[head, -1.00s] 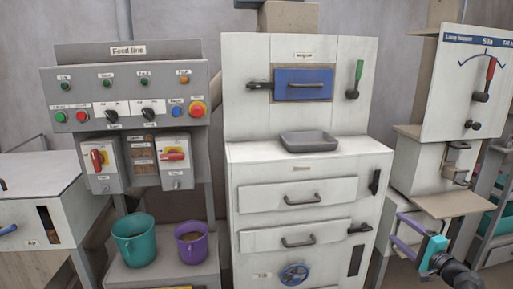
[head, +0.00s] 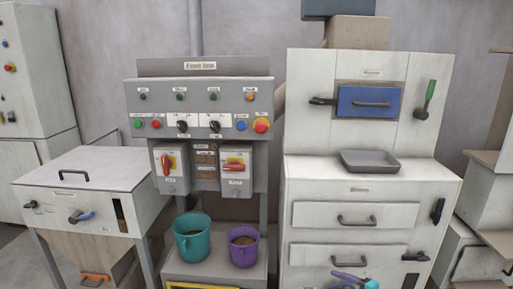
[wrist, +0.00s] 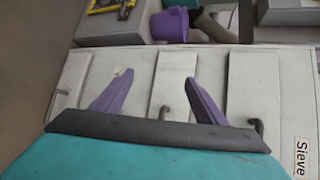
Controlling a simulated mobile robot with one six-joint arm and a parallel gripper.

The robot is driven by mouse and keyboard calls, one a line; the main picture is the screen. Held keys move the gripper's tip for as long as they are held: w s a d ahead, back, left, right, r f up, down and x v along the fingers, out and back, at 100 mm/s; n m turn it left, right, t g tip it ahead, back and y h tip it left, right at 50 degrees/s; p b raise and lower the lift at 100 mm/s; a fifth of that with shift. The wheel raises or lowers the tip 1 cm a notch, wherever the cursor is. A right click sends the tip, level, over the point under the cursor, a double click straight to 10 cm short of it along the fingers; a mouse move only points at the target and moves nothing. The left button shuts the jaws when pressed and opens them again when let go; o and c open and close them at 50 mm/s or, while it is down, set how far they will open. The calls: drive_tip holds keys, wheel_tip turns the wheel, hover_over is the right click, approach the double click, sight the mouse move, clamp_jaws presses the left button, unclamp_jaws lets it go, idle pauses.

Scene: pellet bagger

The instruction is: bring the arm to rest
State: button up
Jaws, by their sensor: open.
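My gripper (wrist: 159,92) shows in the wrist view with its two purple fingers spread apart and nothing between them. In the head view only part of my gripper (head: 352,277) shows, at the bottom edge in front of the white cabinet's lower drawers. In the wrist view the drawer fronts (wrist: 176,75) lie beyond the fingers; contact cannot be made out.
A teal bucket (head: 192,240) and a purple bucket (head: 243,248) stand on a stand below the Feed line panel (head: 200,97). A grey tray (head: 369,162) sits on the cabinet's ledge. A white-lidded hopper (head: 85,170) stands at left.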

drive_tip(key=s+a+f+n+g+p, duration=0.25)
drive_tip(key=s+a+f+g, duration=0.25)
drive_tip(key=s+a+f, duration=0.55)
drive_tip(key=s+a+f+n+g+p, duration=0.2)
drive_tip(key=s+a+f+n+g, duration=0.45)
drive_tip(key=a, duration=0.65)
drive_tip(key=s+f+n+g+h+p, duration=0.1)
drive_tip(key=s+f+g+h, duration=0.15)
drive_tip(key=s, duration=0.55)
drive_tip(key=s+f+n+g+h+p, duration=0.1)
drive_tip(key=s+f+h, duration=0.15)
drive_tip(key=s, duration=0.55)
drive_tip(key=s+d+f+n+h, duration=0.1)
drive_tip(key=s+d, duration=0.1)
drive_tip(key=d, duration=0.3)
drive_tip(key=s+d+n+g+h, duration=0.1)
drive_tip(key=s+d+h, duration=0.1)
drive_tip(key=d, duration=0.3)
drive_tip(key=shift+s+d+f+g, duration=0.2)
drive_tip(key=shift+s+f+g, duration=0.05)
drive_tip(key=shift+f+g, duration=0.1)
drive_tip(key=shift+a, duration=0.1)
